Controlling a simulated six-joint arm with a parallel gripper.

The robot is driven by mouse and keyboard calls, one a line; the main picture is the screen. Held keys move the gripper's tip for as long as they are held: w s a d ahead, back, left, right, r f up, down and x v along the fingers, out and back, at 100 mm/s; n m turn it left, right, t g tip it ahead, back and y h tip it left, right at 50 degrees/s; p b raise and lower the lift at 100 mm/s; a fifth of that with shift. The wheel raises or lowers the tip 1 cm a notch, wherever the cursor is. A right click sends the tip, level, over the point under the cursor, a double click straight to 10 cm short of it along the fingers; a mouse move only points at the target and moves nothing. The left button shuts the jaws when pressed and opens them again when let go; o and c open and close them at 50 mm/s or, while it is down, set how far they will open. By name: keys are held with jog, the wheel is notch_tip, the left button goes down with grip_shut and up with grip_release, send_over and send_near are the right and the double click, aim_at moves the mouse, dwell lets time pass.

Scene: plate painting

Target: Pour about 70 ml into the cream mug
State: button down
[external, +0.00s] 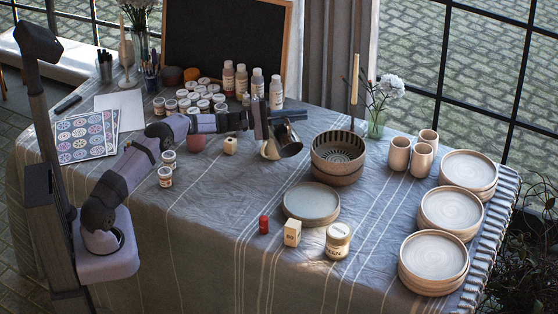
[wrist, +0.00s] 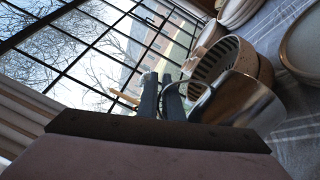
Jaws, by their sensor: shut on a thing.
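My gripper (external: 264,122) is shut on the handle of a dark, shiny metal jug (external: 289,139) and holds it strongly tilted over the middle of the table. The jug's dark mouth faces the external camera. In the wrist view my fingers (wrist: 160,98) meet the handle, and the metal jug body (wrist: 248,104) is to their right. A pale beige shape (external: 269,151) shows just left of and below the jug; I cannot tell whether it is a mug or part of the jug. No poured stream or liquid level can be made out.
Striped-inside stacked bowls (external: 338,170) stand close right of the jug. Three beige cups (external: 399,154) and plate stacks (external: 433,258) are farther right. A grey plate (external: 311,202), a lidded jar (external: 338,240) and small blocks (external: 292,232) stand in front. Paint pots (external: 203,104) and bottles (external: 257,82) are behind.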

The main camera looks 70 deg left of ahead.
jog(key=shift+a, duration=0.1)
jog(key=shift+w+d+f+m+g+p, duration=0.1)
jog(key=shift+d+f+m+g+p, duration=0.25)
jog(key=shift+d+m+p, duration=0.75)
jog(key=shift+m+p, duration=0.3)
jog(key=shift+p, duration=0.5)
jog(key=shift+d+f+m+p, duration=0.2)
jog(key=shift+d+m+p, duration=0.1)
jog(key=shift+p, duration=0.1)
jog(key=shift+f+g+b, duration=0.25)
jog(key=shift+b, duration=0.15)
jog(key=shift+w+d+f+m+b, duration=0.1)
jog(key=shift+d+f+m+b, duration=0.3)
jog(key=shift+b, duration=0.7)
jog(key=shift+w+d+f+m+g+y+b, duration=0.15)
jog(key=shift+d+f+m+g+y+b, duration=0.35)
jog(key=shift+d+m+b, duration=1.75)
jog(key=shift+w+d+f+m+g+y+b, duration=0.2)
jog(key=shift+d+f+m+g+y+b, duration=0.3)
jog(key=shift+b, duration=3.5)
jog(key=shift+w+d+f+m+g+y+b, duration=0.25)
jog(key=shift+d+f+m+y+b, duration=0.7)
jog(key=shift+b, duration=2.15)
